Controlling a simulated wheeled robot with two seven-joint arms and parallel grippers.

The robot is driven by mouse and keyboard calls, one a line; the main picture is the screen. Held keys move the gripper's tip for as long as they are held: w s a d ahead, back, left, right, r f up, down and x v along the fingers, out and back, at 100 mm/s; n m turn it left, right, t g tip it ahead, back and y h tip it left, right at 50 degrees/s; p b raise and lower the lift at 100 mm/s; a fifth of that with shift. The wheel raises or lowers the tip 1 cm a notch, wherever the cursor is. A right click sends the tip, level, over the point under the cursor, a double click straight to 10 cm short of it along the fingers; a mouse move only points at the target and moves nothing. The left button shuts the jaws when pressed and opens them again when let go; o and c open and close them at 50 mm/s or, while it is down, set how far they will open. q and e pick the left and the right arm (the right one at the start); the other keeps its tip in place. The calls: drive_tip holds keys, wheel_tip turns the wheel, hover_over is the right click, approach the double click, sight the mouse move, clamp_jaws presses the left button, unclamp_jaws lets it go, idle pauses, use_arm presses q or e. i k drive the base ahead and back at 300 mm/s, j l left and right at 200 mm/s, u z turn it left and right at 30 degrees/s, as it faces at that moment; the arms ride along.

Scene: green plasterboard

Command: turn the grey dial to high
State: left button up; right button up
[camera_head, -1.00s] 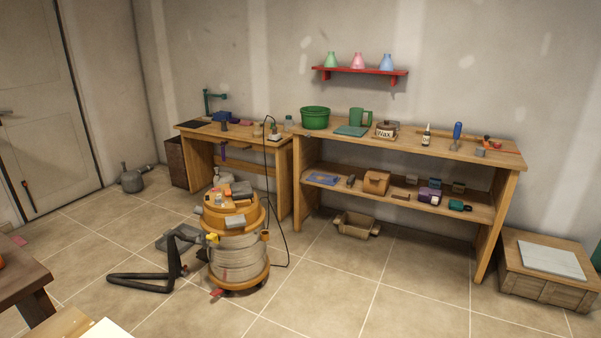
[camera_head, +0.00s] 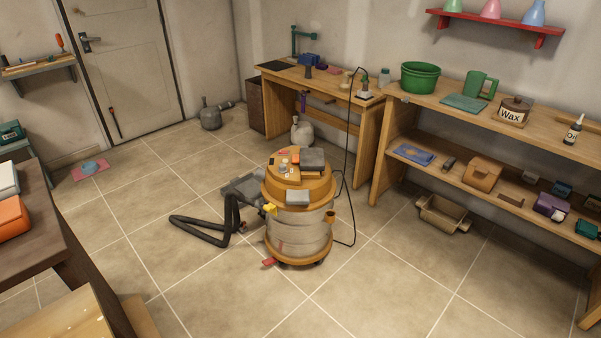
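A shop vacuum (camera_head: 298,230) with an orange lid and a pale drum stands on the tiled floor near the middle of the view. A grey block (camera_head: 297,197) sits on its front side, with a small yellow part (camera_head: 270,209) to the left of it. Small items and a dark grey box (camera_head: 312,158) are on top of its lid. I cannot make out a grey dial or its setting at this distance. Neither of my grippers is in view.
A black hose (camera_head: 205,232) lies on the floor left of the vacuum. A black cord (camera_head: 350,130) runs from the workbench (camera_head: 372,122) behind. A shelved bench (camera_head: 420,122) stands right, and a dark table (camera_head: 50,225) at the left. Floor in front is clear.

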sight(283, 169)
drive_tip(key=i+l+u, duration=0.1)
drive_tip(key=u, duration=0.35)
drive_tip(key=l+u, duration=0.15)
drive_tip(key=u, duration=0.35)
drive_tip(key=l+u, duration=0.2)
drive_tip(key=u, duration=0.25)
drive_tip(key=l+u, duration=0.2)
drive_tip(key=u, duration=0.25)
drive_tip(key=i+l+u, duration=0.15)
drive_tip(key=l+u, duration=0.6)
drive_tip(key=i+l+u, duration=0.1)
drive_tip(key=l+u, duration=0.65)
drive_tip(key=l+z, duration=0.1)
drive_tip(key=l, duration=0.4)
drive_tip(key=i+l+z, duration=0.1)
drive_tip(key=l, duration=0.4)
drive_tip(key=i+l+z, duration=0.1)
drive_tip(key=z, duration=1.55)
drive_tip(key=i+l, duration=0.05)
drive_tip(key=l, duration=0.05)
